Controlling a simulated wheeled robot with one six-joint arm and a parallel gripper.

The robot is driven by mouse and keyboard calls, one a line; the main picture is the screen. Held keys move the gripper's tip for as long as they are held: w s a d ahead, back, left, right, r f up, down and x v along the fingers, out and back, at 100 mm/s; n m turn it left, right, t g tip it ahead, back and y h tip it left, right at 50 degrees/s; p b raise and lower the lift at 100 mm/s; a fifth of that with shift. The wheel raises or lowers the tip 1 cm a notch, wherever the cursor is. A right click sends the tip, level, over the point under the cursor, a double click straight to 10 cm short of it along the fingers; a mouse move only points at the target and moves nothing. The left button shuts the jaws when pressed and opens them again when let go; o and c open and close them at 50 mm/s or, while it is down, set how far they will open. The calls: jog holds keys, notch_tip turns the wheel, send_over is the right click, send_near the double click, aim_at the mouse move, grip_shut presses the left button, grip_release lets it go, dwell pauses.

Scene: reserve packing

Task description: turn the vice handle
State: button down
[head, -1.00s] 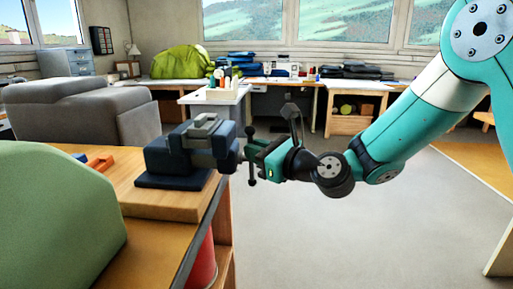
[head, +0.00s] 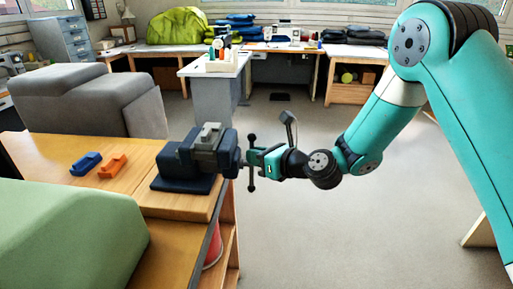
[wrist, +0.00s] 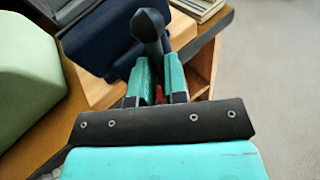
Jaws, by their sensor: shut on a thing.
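The dark blue vice (head: 180,168) with grey jaws stands on a wooden block at the right edge of the workbench. Its dark vice handle (head: 251,183) stands nearly upright in front of the vice's screw end, with a knob at each end. My gripper (head: 256,160) reaches in from the right and is shut on the handle near its middle. In the wrist view the handle's knob (wrist: 150,24) rises large beyond my gripper (wrist: 159,75). The gripped part of the handle is mostly hidden by the fingers.
A blue piece (head: 86,163) and an orange piece (head: 112,165) lie on the bench left of the vice. A green rounded block (head: 70,235) fills the near left. A red container (head: 213,246) sits below the bench edge. Open floor lies to the right.

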jog(key=c, duration=1.1)
grip_release()
jog(key=shift+d, duration=0.1)
jog(key=shift+c, duration=0.2)
jog(key=shift+s+d, duration=0.1)
jog(key=b+v, duration=1.3)
jog(key=v, duration=0.4)
